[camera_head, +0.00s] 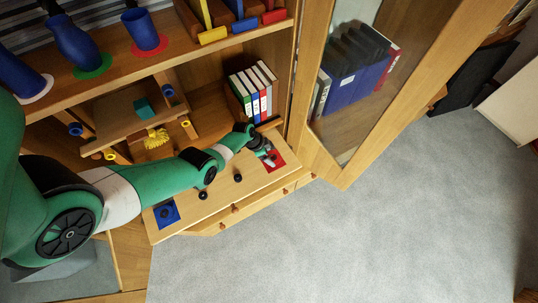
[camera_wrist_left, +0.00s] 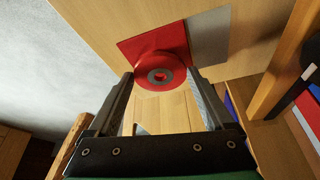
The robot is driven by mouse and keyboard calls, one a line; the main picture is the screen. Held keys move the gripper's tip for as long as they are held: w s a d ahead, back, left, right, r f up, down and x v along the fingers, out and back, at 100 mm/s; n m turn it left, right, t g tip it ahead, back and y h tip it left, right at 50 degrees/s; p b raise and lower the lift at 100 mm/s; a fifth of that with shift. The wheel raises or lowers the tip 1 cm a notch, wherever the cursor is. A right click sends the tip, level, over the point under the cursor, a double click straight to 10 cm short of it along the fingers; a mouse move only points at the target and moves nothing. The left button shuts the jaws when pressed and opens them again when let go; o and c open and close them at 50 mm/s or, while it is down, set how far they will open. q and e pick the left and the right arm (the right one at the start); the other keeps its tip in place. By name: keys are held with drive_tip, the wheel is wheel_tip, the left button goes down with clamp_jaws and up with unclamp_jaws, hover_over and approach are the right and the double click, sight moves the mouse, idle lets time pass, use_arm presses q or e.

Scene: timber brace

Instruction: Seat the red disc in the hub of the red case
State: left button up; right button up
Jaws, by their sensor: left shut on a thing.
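The red case (camera_head: 278,163) lies open and flat at the right end of the wooden drop-down board. In the left wrist view its red square (camera_wrist_left: 128,48) adjoins a grey square panel (camera_wrist_left: 209,36). My left gripper (camera_head: 268,158) reaches over the case. In the left wrist view this gripper (camera_wrist_left: 161,76) is shut on the red disc (camera_wrist_left: 146,63), which has a grey ring and a red centre. The disc overlaps the red square, and its hub is hidden behind the disc. I cannot tell whether disc and case touch. My right gripper is not in view.
A blue square case (camera_head: 167,213) lies at the board's left end. Small black knobs (camera_head: 238,178) stand on the board (camera_head: 218,190). Upright books (camera_head: 252,90) stand on the shelf behind, and an open glass door (camera_head: 350,90) stands to the right.

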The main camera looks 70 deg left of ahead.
use_arm(q)
drive_tip(key=shift+f+b, duration=0.65)
drive_tip(key=shift+f, duration=0.1)
idle(0.8)
drive_tip(key=o, duration=1.1)
drive_tip(key=p+v, duration=1.1)
drive_tip(key=p, duration=0.2)
drive_tip(key=shift+s+r, duration=0.15)
drive_tip(key=shift+r, duration=0.15)
